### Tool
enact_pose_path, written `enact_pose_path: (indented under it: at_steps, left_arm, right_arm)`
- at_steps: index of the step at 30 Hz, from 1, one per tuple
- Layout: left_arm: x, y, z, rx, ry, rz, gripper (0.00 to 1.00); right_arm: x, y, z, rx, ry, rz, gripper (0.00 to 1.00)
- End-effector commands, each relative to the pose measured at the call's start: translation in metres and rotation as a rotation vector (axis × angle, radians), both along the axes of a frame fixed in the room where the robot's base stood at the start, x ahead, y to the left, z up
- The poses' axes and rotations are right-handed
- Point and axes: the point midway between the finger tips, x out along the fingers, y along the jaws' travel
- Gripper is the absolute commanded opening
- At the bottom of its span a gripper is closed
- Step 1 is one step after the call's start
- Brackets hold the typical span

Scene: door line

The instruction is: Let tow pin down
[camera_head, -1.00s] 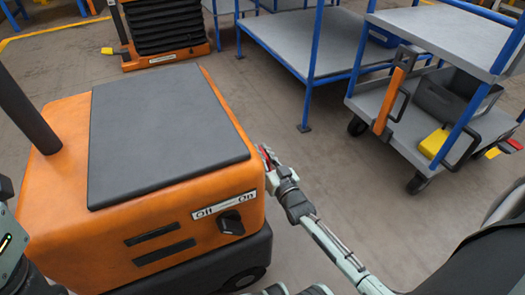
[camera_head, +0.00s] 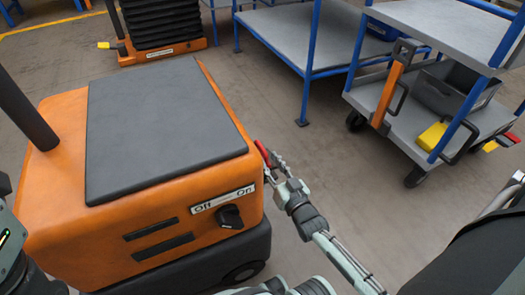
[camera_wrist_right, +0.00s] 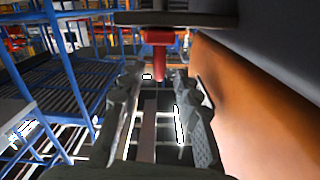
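The tow pin shows as a red handle (camera_head: 262,150) at the right rear edge of the orange tug (camera_head: 80,245). In the right wrist view the red pin (camera_wrist_right: 159,58) hangs upright below a dark plate, ahead of the fingers. My right gripper (camera_head: 274,166) is beside the tug's right side, just below and right of the red handle. In the wrist view its two fingers (camera_wrist_right: 157,95) are apart, with a clear gap and nothing held between them. The pin's lower end appears near the fingertips; contact cannot be told. My left gripper is out of view; only part of my left arm shows.
The tug has a dark top panel (camera_head: 160,125) and an Off/On knob (camera_head: 230,215). A blue-framed cart (camera_head: 285,40) stands behind. A shelf trolley (camera_head: 425,110) with an orange bar and a yellow item stands at the right. Floor between them is clear.

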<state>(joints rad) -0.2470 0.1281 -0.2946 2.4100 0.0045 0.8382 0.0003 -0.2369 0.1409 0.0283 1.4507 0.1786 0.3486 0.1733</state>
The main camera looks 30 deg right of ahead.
Motion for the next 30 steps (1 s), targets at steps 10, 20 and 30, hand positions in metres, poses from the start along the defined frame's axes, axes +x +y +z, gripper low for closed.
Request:
enact_pose_path:
  at_steps: [10, 20, 30]
  left_arm:
    - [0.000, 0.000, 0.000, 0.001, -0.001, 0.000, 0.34]
    - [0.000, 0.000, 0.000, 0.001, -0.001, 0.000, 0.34]
    - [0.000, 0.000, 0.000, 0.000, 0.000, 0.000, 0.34]
  right_arm:
    - [-0.051, 0.004, 0.000, 0.001, 0.001, 0.001, 0.33]
    - [-0.054, 0.004, 0.000, 0.001, 0.000, 0.001, 0.33]
    - [-0.054, 0.004, 0.000, 0.001, 0.001, 0.001, 0.33]
